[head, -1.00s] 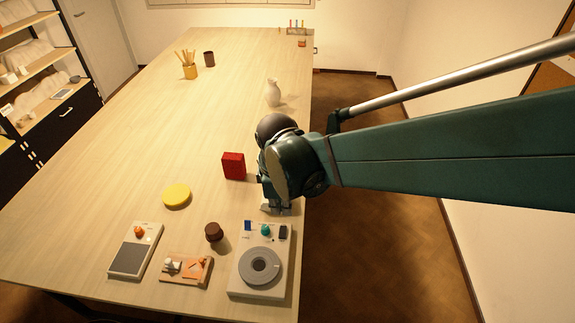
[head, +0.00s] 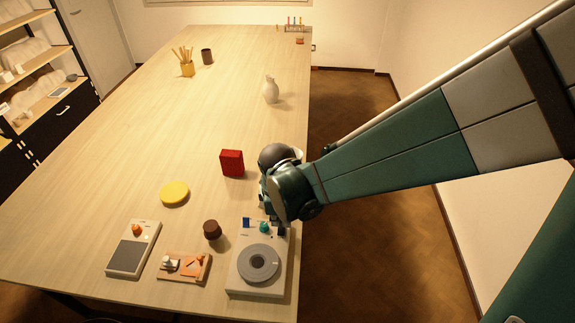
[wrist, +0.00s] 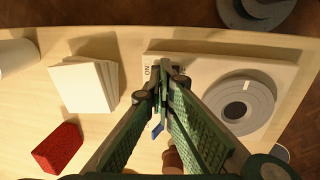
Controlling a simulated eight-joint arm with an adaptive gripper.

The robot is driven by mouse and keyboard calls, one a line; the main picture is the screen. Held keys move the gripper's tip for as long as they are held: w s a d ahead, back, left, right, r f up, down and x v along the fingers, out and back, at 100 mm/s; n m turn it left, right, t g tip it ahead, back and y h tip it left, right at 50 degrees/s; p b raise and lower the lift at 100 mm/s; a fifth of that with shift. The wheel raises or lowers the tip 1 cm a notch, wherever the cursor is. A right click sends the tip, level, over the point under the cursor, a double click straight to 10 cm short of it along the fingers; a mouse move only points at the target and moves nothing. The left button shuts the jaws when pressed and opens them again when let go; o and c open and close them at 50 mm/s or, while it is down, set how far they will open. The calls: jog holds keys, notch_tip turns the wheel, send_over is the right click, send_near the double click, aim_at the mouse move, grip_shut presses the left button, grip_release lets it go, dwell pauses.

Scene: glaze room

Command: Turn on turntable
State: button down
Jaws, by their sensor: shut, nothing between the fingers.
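The turntable (head: 234,283) is a pale box with a grey disc (head: 259,263), at the front right of the table. Along its far edge are a blue switch (head: 247,223), a teal knob (head: 264,227) and a dark switch, largely hidden by my gripper in the head view. In the wrist view the turntable (wrist: 290,75) lies to the right, its "ON" label (wrist: 152,71) beside my fingertips. My gripper (wrist: 163,77) is shut and empty, low over the control strip near the dark switch. I cannot tell whether it touches the switch.
Left of the turntable are a brown cup (head: 212,229), a wooden board (head: 172,276) with small parts, and a pale device (head: 126,258) with an orange knob. The left table middle is clear.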

jog(key=shift+w+f, duration=0.1)
jog(key=shift+f, duration=0.5)
jog(key=shift+f, duration=0.1)
